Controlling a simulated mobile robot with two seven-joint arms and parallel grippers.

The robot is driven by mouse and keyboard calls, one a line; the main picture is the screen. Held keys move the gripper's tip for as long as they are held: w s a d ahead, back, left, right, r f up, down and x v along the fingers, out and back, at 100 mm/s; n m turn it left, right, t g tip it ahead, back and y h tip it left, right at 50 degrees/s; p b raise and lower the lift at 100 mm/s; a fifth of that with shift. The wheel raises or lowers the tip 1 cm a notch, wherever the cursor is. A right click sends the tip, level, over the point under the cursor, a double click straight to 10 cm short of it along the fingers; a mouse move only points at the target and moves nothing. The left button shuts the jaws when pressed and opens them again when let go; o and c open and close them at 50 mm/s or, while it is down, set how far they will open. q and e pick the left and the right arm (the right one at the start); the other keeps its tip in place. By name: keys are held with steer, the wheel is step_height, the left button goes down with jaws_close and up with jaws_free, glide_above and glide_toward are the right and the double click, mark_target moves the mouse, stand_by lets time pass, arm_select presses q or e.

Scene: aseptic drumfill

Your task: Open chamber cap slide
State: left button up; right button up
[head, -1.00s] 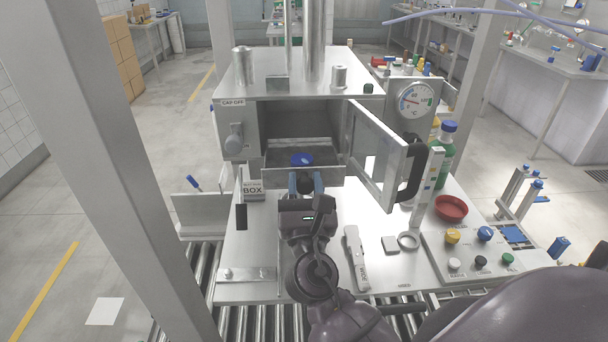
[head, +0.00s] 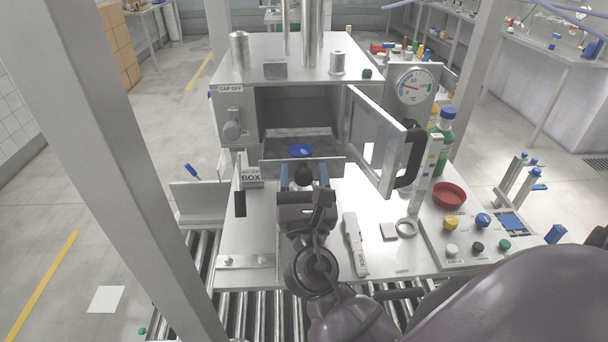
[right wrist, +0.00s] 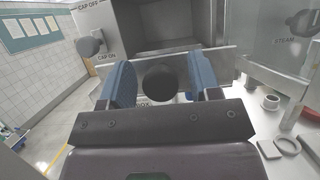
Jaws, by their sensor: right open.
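The metal chamber (head: 290,72) stands open at the front, its windowed door (head: 374,150) swung out to the right. A blue cap (head: 301,150) lies inside, low in the opening. The cap slide's front plate (head: 336,172) crosses the lower part of the opening and carries a round black knob (head: 303,175), which also shows in the right wrist view (right wrist: 160,83). My right gripper (head: 304,176) is open, with its blue fingers on either side of the knob. In the right wrist view there is a gap between knob and each finger. My left gripper is not in view.
A CAP OFF / CAP ON selector knob (head: 231,130) is left of the opening. The table holds a labelled tool (head: 355,243), a grey ring (head: 406,228), a red bowl (head: 448,194) and a button panel (head: 466,240). The door's black handle (head: 411,156) juts out at right.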

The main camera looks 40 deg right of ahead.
steer(key=b+v, duration=0.4)
steer(key=v, duration=0.6)
steer(key=shift+s+a, duration=0.25)
steer(key=shift+s, duration=0.05)
steer(key=shift+f, duration=0.1)
